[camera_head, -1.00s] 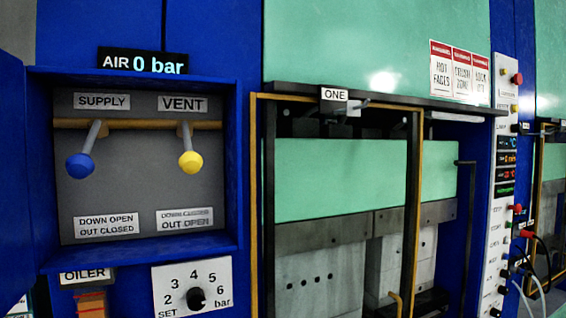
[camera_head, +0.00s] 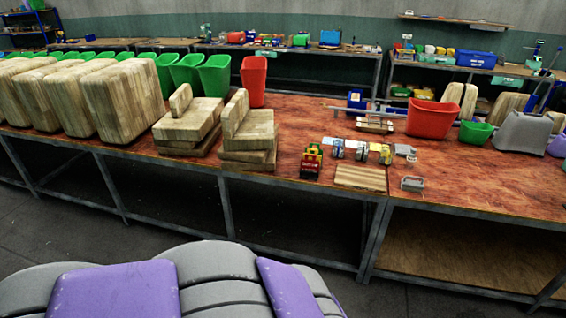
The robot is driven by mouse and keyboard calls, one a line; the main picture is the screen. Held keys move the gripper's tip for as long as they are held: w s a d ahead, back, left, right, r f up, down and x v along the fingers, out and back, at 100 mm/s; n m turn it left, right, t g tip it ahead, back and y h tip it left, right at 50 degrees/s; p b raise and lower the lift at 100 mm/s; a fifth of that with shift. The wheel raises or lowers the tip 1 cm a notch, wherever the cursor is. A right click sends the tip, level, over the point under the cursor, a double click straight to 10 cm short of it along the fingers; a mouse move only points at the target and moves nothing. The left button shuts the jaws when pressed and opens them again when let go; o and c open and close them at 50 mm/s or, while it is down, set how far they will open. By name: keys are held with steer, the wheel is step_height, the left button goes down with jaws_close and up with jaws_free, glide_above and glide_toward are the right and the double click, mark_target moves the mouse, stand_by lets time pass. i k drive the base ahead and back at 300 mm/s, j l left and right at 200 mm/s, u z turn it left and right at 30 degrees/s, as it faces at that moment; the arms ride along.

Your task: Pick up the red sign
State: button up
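I see no thing in this view that I can clearly make out as a red sign. A small red, yellow and dark object (camera_head: 311,161) stands near the front edge of the workbench (camera_head: 440,180), too small to tell what it is. My gripper is not in view.
Wooden blocks (camera_head: 123,95) line the bench's left side, with green bins (camera_head: 214,74) behind. A tall red bin (camera_head: 254,80) and a wide red bin (camera_head: 432,118) stand on it. A wooden board (camera_head: 360,177) lies near the front edge. Dark floor (camera_head: 100,215) is open before the bench.

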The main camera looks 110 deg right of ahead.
mark_target(312, 165)
steer(key=z, duration=4.1)
steer(key=i+l+u, duration=0.3)
steer(key=i+l, duration=0.25)
steer(key=i+l+u, duration=0.15)
steer(key=i+l, duration=0.15)
steer(key=i+l+u, duration=0.3)
steer(key=i+l, duration=0.2)
steer(key=l, duration=0.25)
steer(key=i+l+u, duration=0.2)
steer(key=l, duration=0.2)
steer(key=i+l+u, duration=0.15)
steer(key=l, duration=0.25)
